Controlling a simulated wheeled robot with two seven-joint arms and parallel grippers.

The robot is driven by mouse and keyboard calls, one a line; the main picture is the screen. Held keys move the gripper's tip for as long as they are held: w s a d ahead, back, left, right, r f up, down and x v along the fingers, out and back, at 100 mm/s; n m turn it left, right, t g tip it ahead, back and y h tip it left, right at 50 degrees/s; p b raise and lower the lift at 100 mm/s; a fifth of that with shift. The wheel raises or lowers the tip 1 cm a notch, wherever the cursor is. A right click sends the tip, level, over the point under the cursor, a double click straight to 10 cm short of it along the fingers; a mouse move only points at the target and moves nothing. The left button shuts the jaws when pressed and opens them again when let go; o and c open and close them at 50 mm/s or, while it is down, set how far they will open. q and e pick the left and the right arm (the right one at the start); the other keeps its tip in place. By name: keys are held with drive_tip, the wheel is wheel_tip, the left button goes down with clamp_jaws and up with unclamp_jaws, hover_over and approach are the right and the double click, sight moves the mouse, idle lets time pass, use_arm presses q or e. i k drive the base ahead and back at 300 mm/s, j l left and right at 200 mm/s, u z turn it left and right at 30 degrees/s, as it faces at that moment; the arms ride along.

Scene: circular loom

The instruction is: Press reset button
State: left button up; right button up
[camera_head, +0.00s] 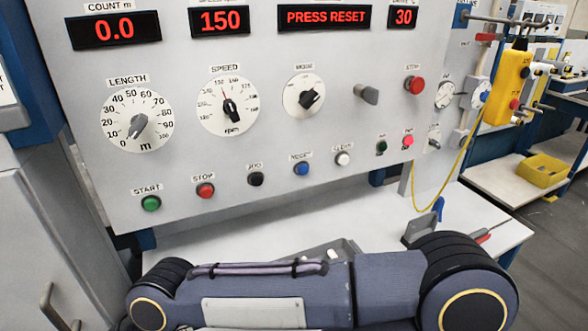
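The blue reset button (301,169) is on the lower row of a light grey control panel (190,168), under a small label that looks like "RESET". It stands out from the panel and nothing covers it. A red display (324,17) at the top reads "PRESS RESET". One of my arms lies across the bottom of the view, in front of and below the panel, apart from the button. No fingertips of either gripper can be made out.
Beside the reset button are green start (151,203), red stop (205,190), black (256,179) and white (342,158) buttons. Dials and a red stop knob (414,84) sit above. A white table (225,246) extends below. A yellow pendant (508,86) hangs at right.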

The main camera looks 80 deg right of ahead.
sight(303, 169)
drive_tip(key=l+z, duration=0.15)
drive_tip(key=z, duration=2.9)
drive_tip(key=j, duration=0.1)
